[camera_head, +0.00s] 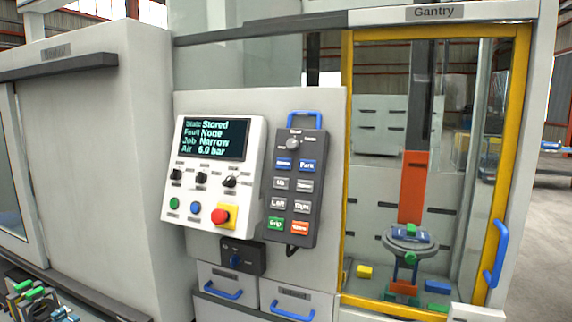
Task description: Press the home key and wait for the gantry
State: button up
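The home key (284,163) is a blue key at the upper left of the dark hand pendant (268,215), beside the blue Park key (308,165). The pendant hangs on the panel by a blue handle and has a selector knob (293,144) at its top. The screen (212,138) reads State Stored, Fault None, Job Narrow, Air 6.0 bar. The gantry's orange upright (412,187) stands behind the yellow-framed door (347,170), above a round grey head (408,240) with blue and green parts. The door looks closed. My gripper is not in view.
The white control box (183,213) left of the pendant carries knobs, small buttons and a red stop button (220,215). Two drawers with blue handles (222,291) sit below. A blue door handle (497,252) sticks out at right. Green-topped parts (35,293) lie at the lower left.

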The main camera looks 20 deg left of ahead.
grip_shut()
dwell(1.2)
